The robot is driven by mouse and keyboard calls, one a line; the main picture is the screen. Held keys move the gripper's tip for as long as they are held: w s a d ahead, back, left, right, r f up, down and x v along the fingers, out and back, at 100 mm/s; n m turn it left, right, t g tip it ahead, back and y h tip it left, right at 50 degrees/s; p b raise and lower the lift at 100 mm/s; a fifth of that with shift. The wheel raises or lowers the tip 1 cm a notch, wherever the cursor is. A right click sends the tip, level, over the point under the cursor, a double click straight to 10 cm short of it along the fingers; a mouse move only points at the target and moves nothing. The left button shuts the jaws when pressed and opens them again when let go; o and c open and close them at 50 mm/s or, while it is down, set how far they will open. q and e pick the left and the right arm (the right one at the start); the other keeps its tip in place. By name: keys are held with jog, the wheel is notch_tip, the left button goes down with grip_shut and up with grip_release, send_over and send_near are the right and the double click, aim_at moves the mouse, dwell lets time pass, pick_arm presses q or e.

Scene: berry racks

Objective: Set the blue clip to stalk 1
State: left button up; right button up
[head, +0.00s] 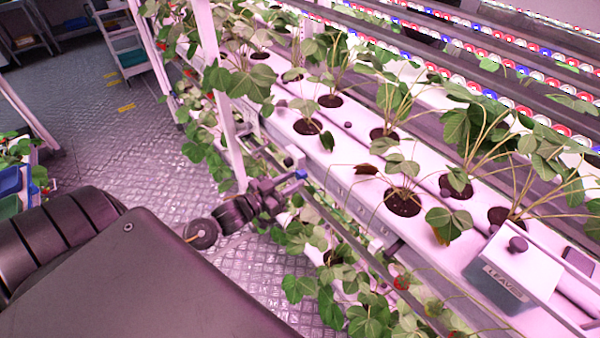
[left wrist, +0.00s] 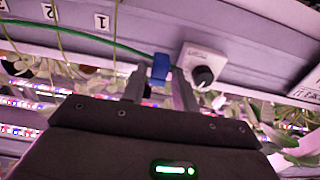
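My left gripper (head: 292,181) is beside the near edge of the white plant rack, low in the aisle. In the left wrist view its two fingers (left wrist: 160,78) stand on either side of the blue clip (left wrist: 160,67) and appear to hold it at their tips. The blue clip also shows as a small spot in the head view (head: 301,174). A label 1 (left wrist: 101,20) is on the rack's side, with a thin stalk (left wrist: 115,28) beside it, left of the clip. A label 2 (left wrist: 48,11) is further left. My right gripper is not in view.
A green line (left wrist: 95,40) runs along the rack side towards the clip. A small box with a black knob (left wrist: 203,76) sits close right of the fingers. Potted plants line the white rack (head: 345,150); leaves hang below. The aisle floor (head: 120,150) is clear.

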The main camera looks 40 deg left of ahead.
aim_at(297, 178)
pick_arm(q)
jog(key=shift+p+x, duration=0.3)
jog(key=shift+x, duration=1.4)
jog(key=shift+s, duration=0.1)
grip_shut()
